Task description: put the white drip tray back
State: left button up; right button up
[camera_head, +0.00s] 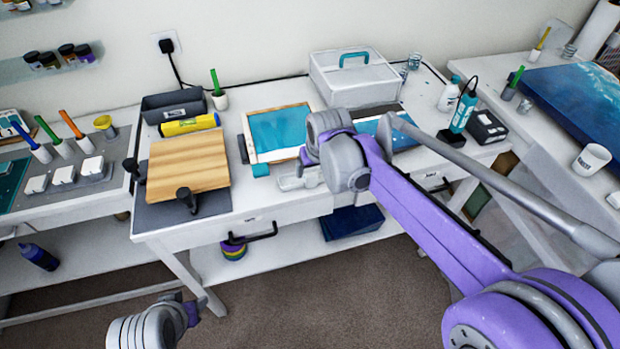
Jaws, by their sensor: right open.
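I cannot single out the white drip tray with certainty. A shallow pale-rimmed, wood-edged rectangle with a teal surface (281,132) lies on the middle table. A second blue panel (404,137) lies to its right, partly hidden behind my right arm. My right gripper (299,180) is low over the front edge of the table, just in front of the teal rectangle. It is open, and I see nothing held in it. My left arm shows only at the bottom left, below the table; its fingers do not show.
A white box with a teal handle (351,78) stands at the back. A wooden board (187,163) with dark clamps is at the left. A small teal block (261,170) lies beside my right gripper. Bottles (463,110) and a dark box (486,127) stand at the right.

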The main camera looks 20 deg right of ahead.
aim_at(311, 174)
jog(key=x, duration=0.5)
jog(key=shift+w, duration=0.15)
jog(key=shift+c, duration=0.2)
grip_shut()
